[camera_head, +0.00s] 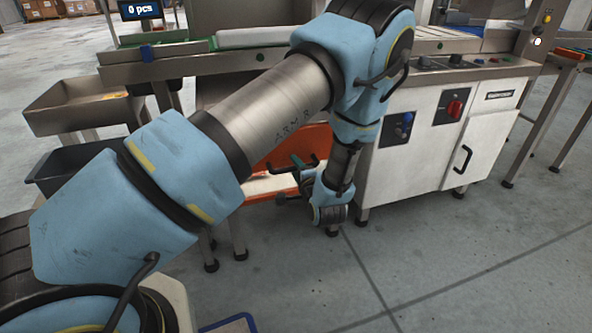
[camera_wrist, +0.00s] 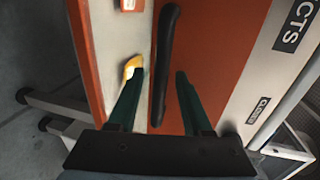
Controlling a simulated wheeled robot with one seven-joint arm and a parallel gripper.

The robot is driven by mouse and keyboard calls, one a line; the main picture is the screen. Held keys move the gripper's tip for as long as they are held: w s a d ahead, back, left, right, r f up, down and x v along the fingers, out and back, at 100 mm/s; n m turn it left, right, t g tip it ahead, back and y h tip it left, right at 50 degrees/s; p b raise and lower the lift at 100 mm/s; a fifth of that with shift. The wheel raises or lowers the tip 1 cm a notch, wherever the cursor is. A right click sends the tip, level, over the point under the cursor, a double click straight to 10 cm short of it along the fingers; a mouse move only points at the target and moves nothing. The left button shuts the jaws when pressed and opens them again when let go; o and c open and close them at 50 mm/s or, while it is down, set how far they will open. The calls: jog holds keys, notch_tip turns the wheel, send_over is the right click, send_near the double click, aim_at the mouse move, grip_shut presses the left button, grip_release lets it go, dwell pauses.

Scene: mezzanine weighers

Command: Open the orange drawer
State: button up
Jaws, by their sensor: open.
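The orange drawer panel (camera_wrist: 215,60) fills the middle of the wrist view and shows under the bench in the head view (camera_head: 300,146), partly behind my arm. A long black bar handle (camera_wrist: 167,40) runs along one edge of it. My gripper (camera_wrist: 160,74) is open, with one dark green finger on each side of the handle. The handle lies between the fingers, and I see a gap on both sides.
A pale surface with a yellow item (camera_wrist: 132,67) and an orange edge strip (camera_wrist: 88,60) lies beside the panel. A white cabinet (camera_head: 425,150) with knobs stands to the right. Metal trays (camera_head: 85,104) and a dark bin (camera_head: 75,162) are on the left. Floor in front is clear.

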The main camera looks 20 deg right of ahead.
grip_shut()
dwell(0.4)
dwell(1.1)
